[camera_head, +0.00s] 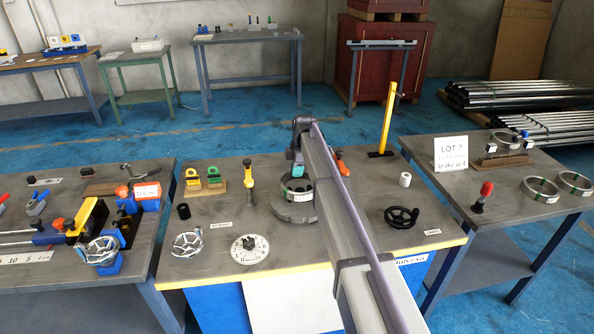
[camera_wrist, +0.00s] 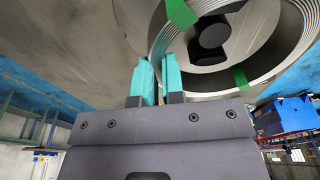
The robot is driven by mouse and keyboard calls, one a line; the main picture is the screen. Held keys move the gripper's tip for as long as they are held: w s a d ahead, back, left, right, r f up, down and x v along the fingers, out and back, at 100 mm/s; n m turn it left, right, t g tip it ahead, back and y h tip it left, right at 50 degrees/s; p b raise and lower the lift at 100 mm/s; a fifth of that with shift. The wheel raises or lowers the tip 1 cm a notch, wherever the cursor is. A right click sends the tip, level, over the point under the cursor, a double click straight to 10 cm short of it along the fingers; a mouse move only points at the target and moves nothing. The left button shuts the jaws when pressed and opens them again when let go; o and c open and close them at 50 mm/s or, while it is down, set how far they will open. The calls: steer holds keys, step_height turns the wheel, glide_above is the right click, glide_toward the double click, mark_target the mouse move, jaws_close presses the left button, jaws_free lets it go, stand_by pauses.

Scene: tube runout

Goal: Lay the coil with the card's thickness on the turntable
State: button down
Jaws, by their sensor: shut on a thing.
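My gripper (camera_head: 297,169) is at the turntable in the middle of the bench. In the wrist view its two teal fingers (camera_wrist: 158,74) are shut on the wall of a steel coil (camera_wrist: 159,42) with green tape bands. The coil (camera_head: 304,195) is over the grey round turntable (camera_head: 291,213) and surrounds its dark central hub (camera_wrist: 209,36). I cannot tell whether it rests flat on the plate. My arm partly hides both in the head view.
Two coils (camera_head: 541,190) (camera_head: 575,183) lie on the right table, with another (camera_head: 504,139) on a stand behind. A red-handled tool (camera_head: 482,197) stands there. A yellow post (camera_head: 388,118), a black handwheel (camera_head: 402,217) and a dial (camera_head: 250,248) stand around the middle bench.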

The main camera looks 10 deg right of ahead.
steer(key=shift+f+b, duration=1.85)
steer(key=shift+f, duration=0.15)
steer(key=c, duration=1.1)
jaws_free()
steer(key=shift+r, duration=0.1)
steer(key=shift+c, duration=0.2)
steer(key=shift+r, duration=0.1)
steer(key=r+p, duration=0.3)
steer(key=d+r+p, duration=0.1)
steer(key=r+p, duration=0.6)
steer(key=p, duration=0.1)
steer(key=shift+d+r, duration=0.25)
steer(key=shift+r, duration=0.15)
steer(key=shift+f+m, duration=0.15)
steer(key=shift+m, duration=0.25)
steer(key=shift+s+m, duration=0.2)
steer(key=shift+m, duration=0.9)
steer(key=s+a+m+h, duration=0.1)
steer(key=s+m, duration=1.3)
steer(key=s, duration=2.5)
steer(key=shift+s+a+m+h, duration=0.3)
steer(key=shift+s+a+m, duration=0.05)
steer(key=shift+s+m, duration=0.05)
